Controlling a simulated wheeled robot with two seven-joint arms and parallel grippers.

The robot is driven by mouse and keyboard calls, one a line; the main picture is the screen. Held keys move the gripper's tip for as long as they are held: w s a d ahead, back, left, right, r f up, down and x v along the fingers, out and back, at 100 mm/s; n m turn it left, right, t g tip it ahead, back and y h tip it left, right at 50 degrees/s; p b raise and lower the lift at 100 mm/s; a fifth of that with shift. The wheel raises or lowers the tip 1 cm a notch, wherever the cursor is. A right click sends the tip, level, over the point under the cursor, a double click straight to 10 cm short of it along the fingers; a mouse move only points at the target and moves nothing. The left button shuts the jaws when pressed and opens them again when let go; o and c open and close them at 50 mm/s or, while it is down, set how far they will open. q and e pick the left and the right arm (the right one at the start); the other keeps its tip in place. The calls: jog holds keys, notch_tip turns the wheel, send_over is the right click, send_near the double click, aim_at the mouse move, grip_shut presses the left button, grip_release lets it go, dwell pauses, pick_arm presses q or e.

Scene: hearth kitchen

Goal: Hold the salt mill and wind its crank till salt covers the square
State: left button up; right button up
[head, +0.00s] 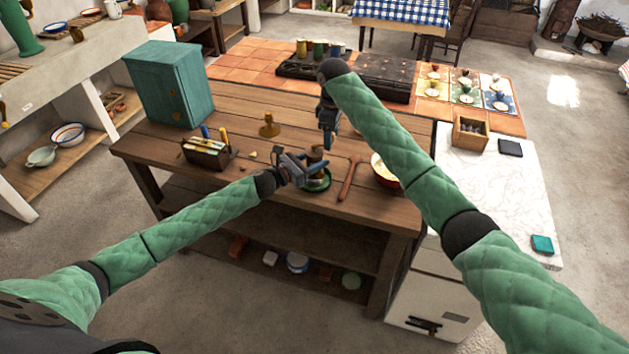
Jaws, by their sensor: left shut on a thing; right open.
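The salt mill (316,153), a small brown and brassy upright body, stands over a green round dish (318,184) on the wooden table. My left gripper (308,169) is shut on the mill from the left side. My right gripper (327,143) is open, pointing down just above the mill's top. The crank is too small and too covered by the grippers to make out. I cannot make out the square or any salt on it; the dish's middle is partly hidden by my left gripper and the mill.
A wooden spoon (349,178) and a red-rimmed bowl (385,171) lie right of the dish. A brass object (269,126) stands behind it. A wooden caddy (208,158) and teal cabinet (168,84) stand left.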

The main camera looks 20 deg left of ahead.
jog(key=shift+r, duration=0.1)
jog(key=shift+r, duration=3.9)
jog(key=shift+r, duration=0.1)
notch_tip(320, 180, up, 12)
pick_arm(q)
jog(key=o, duration=1.2)
jog(key=shift+c, duration=0.2)
